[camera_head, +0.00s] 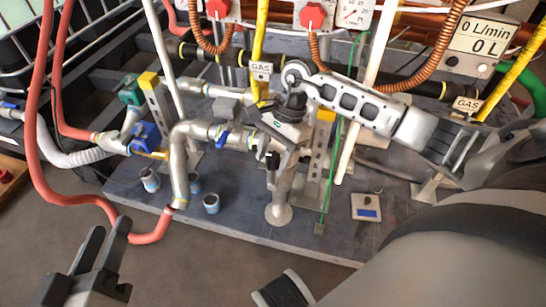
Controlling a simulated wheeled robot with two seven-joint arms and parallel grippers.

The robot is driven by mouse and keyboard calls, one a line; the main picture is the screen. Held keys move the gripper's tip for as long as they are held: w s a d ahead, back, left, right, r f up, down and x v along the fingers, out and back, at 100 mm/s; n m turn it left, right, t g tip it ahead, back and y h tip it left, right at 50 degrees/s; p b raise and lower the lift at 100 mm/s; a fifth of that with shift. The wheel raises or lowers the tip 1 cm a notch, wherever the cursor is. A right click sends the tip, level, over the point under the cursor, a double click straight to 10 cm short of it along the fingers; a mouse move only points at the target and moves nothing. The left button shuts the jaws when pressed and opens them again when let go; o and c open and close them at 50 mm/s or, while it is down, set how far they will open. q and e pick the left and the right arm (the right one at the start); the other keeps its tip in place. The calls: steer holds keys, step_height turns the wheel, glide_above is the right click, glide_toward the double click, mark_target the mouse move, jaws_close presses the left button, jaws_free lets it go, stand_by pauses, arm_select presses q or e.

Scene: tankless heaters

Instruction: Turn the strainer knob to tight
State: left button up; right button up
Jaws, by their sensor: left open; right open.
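My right arm comes in from the right. Its gripper (268,157) points down at the steel pipework near the middle of the board, its dark fingers apart beside an upright metal fitting (279,188). I cannot make out the strainer knob with certainty; the gripper and arm cover much of the pipework there, and I cannot tell whether the fingers touch it. My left gripper (102,246) is open and empty at the bottom left, in front of the board and away from the pipes.
The dark base board (240,228) carries pipes, blue valve handles (222,138), several small grey cups (211,203) and a plate (366,207). A red hose (75,198) loops at left. Red knobs (314,14) and a flow display (482,38) stand behind.

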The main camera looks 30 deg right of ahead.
steer(key=c, duration=1)
